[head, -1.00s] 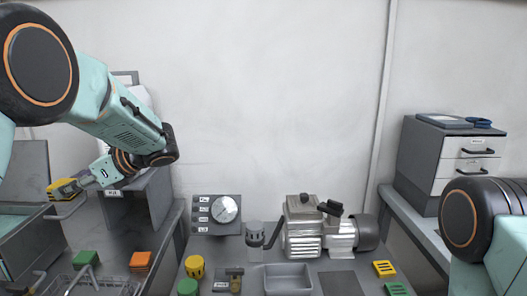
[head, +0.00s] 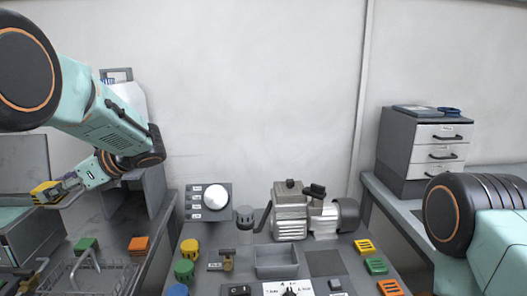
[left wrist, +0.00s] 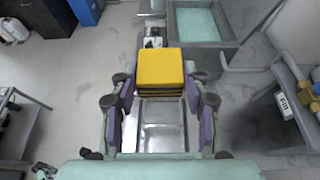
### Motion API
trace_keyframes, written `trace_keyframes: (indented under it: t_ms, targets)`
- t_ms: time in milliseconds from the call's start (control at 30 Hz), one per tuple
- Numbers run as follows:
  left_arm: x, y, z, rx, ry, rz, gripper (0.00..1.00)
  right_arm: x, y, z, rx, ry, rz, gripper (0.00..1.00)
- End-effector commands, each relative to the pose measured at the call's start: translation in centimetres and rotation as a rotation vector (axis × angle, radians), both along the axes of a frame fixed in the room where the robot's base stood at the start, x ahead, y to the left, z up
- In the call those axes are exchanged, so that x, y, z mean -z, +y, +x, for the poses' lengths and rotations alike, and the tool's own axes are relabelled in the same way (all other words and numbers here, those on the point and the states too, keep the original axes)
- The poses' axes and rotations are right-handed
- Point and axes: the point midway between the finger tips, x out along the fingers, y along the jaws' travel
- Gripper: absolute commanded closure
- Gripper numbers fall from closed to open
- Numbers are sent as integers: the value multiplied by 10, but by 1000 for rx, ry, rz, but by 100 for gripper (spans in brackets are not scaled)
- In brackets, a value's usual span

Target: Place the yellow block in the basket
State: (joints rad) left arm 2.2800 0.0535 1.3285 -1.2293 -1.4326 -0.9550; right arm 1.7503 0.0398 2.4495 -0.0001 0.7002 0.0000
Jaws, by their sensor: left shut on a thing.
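The yellow block (head: 45,192) is held in my left gripper (head: 58,188) at the left of the head view, in the air. In the left wrist view the yellow block (left wrist: 160,70) sits between the two fingers of my left gripper (left wrist: 160,90), which is shut on it. The wire basket (head: 95,278) is at the lower left of the head view, below and to the right of the block, partly cut off by the frame edge. My right arm shows at the right of the head view, but its gripper is out of view.
A green block (head: 86,245) and an orange block (head: 139,244) are by the basket. A grey box-like stand (head: 150,195) is behind them. The middle bench holds a compressor (head: 290,212), a gauge panel (head: 208,202), a grey tray (head: 276,260) and several coloured parts. A drawer cabinet (head: 430,150) stands at right.

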Motion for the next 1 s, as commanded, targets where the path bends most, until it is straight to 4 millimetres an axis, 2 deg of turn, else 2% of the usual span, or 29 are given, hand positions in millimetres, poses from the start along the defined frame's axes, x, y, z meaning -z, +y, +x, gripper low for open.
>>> trace_keyframes:
  t_ms: [100, 267, 467, 600, 767, 1000]
  targets:
    - [15, -6, 4, -25, 5, 1, 91, 0, 0, 0, 0, 1, 0, 60]
    - [53, -25, -5, -107, 6, 2, 91, 0, 0, 0, 0, 1, 0, 60]
    - [110, -60, -33, -294, 6, 2, 91, 0, 0, 0, 0, 0, 0, 60]
    - [153, -91, -60, -509, 3, 4, 91, 3, 0, 0, 0, 0, 0, 60]
    - [180, -120, -81, -724, 1, 4, 91, 7, 0, -1, 0, 1, 0, 60]
    - [201, -151, -101, -982, -5, 1, 91, 12, 0, -1, 0, 1, 0, 60]
